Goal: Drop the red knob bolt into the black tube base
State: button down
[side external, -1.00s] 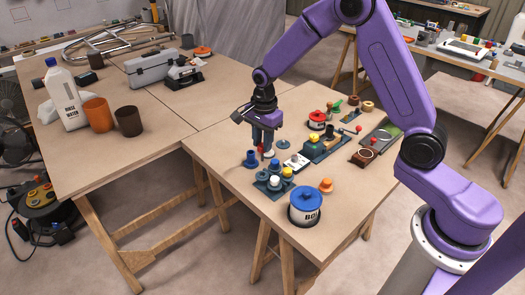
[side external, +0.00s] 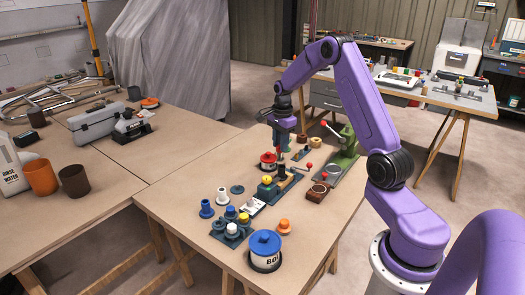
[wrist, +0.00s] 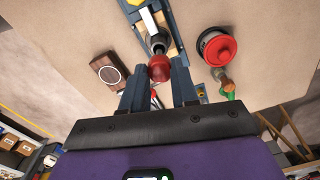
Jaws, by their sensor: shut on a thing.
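My gripper (side external: 281,150) is pointed down over the back part of the front table, just behind the teal fixture. Its jaws are shut on the red knob bolt (wrist: 160,68), whose round red top shows between the fingers in the wrist view. The bolt's lower part is hidden there. The black tube base (side external: 281,172) stands upright on the fixture. In the wrist view the dark tube (wrist: 157,44) shows just beyond the red knob. I cannot tell the height gap between bolt and tube.
A tin with a red lid (side external: 268,159) stands close to the gripper. A green clamp tool with a red-knobbed lever (side external: 347,140) is to the right. A brown block (side external: 318,192) and a blue-lidded tin (side external: 265,250) are nearer.

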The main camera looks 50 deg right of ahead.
jog(key=shift+s+d+f, duration=0.1)
jog(key=shift+s+d, duration=0.1)
jog(key=shift+d, duration=0.35)
jog(key=shift+f, duration=2.75)
jog(key=shift+f, duration=0.6)
jog(key=c, duration=1.1)
grip_release()
jog(key=shift+c, duration=0.2)
jog(key=shift+r, duration=0.1)
jog(key=shift+s+a+r, duration=0.1)
jog(key=shift+s+r, duration=0.05)
jog(key=shift+r, duration=5.25)
